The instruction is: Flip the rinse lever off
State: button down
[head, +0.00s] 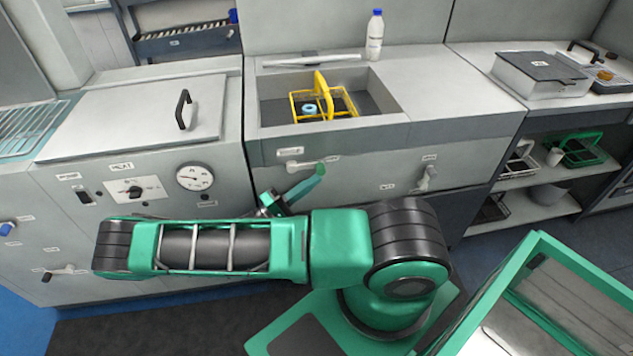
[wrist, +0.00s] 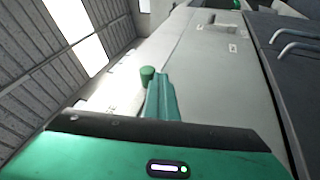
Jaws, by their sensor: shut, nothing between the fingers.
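The grey sink unit's front panel has a small white lever (head: 298,165) lying roughly level at its left, and another lever (head: 425,179) hanging tilted at its right. The labels are too small to read, so I cannot tell by name which is the rinse lever. My gripper (head: 320,169) is shut and empty, with its green fingers right at the outer end of the left lever. Contact cannot be made out. In the wrist view my shut fingers (wrist: 163,98) point along the panel. A short green round piece (wrist: 147,74) shows beside their tips; I cannot tell what it belongs to.
A sink basin holds a yellow wire basket (head: 322,98), and a white bottle (head: 375,36) stands behind it. At left is a lidded unit with a gauge (head: 194,177) and its own lever (head: 62,272). Shelves with racks (head: 578,150) stand at right.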

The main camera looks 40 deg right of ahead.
jog(key=shift+w, duration=0.1)
dwell(0.3)
jog(key=w+a+f, duration=0.1)
jog(key=a+f, duration=0.6)
jog(key=a, duration=0.3)
jog(key=shift+w+f, duration=0.35)
jog(key=shift+f, duration=0.05)
jog(key=shift+a, duration=0.1)
